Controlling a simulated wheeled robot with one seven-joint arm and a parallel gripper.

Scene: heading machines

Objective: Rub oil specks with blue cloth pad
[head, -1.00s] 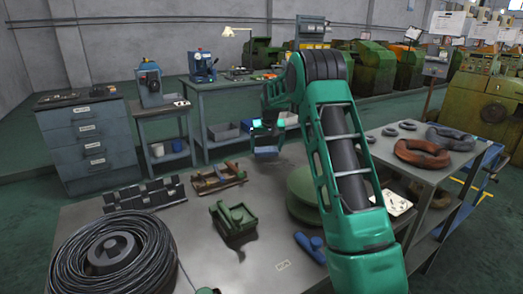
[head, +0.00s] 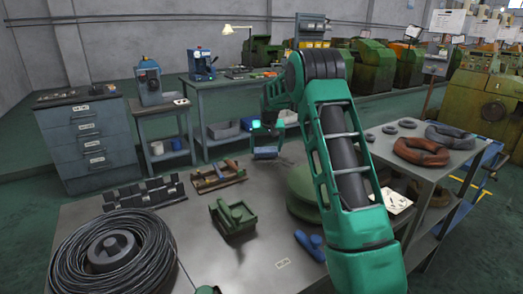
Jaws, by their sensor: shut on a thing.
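My gripper (head: 267,141) is over the far part of the grey metal table (head: 215,222), just left of my green arm. It is shut on the blue cloth pad (head: 266,153), a small flat blue block below the fingers. The pad is at or very near the tabletop; I cannot tell for certain whether it touches. Faint dark marks (head: 285,161) on the tabletop just right of the pad may be oil specks, but they are too small to make out. My arm hides part of the table.
A wooden-based rack (head: 218,176), a dark block rack (head: 144,193), a green fixture (head: 233,216), a blue tool (head: 309,245) and a wire coil (head: 113,255) stand on the table. A green round part (head: 302,196) is close to my arm. Bare tabletop lies between them.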

